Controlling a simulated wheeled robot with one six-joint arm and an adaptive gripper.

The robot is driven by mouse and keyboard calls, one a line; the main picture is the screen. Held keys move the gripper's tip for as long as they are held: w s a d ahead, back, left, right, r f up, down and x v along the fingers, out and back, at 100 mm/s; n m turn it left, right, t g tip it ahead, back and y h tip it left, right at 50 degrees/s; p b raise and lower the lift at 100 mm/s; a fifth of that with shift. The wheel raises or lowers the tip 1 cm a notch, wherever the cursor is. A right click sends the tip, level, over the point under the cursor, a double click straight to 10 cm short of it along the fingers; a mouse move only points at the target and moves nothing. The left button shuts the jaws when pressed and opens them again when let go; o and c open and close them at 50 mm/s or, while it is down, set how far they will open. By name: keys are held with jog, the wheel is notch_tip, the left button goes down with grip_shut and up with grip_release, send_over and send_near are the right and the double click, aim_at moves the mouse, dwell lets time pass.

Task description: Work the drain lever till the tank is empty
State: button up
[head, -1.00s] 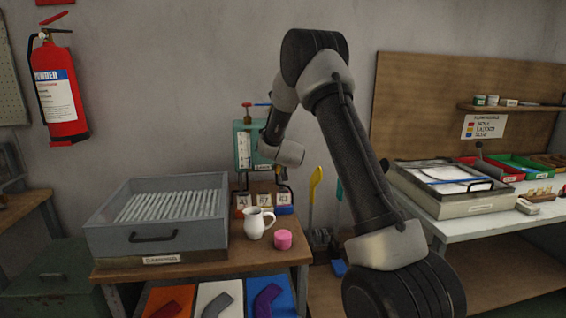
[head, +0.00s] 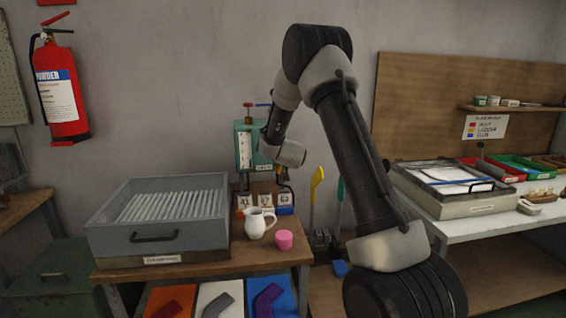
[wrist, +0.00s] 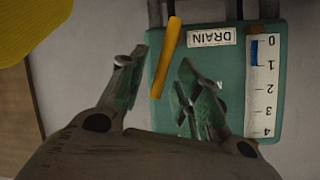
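The teal tank unit (head: 241,128) stands at the back of the wooden bench. In the wrist view it appears upside down, with a DRAIN label (wrist: 211,37) and a white level gauge (wrist: 262,95) marked 0 to 4. A short blue column (wrist: 254,50) on the gauge reaches from near 0 to about 1. The yellow drain lever (wrist: 167,57) slants beside the label. My gripper (wrist: 164,58) is open, with its fingers on either side of the lever and visible gaps to it. In the head view my wrist partly hides the tank's lower right.
A white table (head: 470,228) with trays stands at right.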

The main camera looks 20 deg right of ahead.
jog(key=v, duration=1)
jog(key=shift+s+a, duration=0.15)
jog(key=shift+s, duration=0.2)
jog(key=shift+r, duration=0.1)
dwell(2.3)
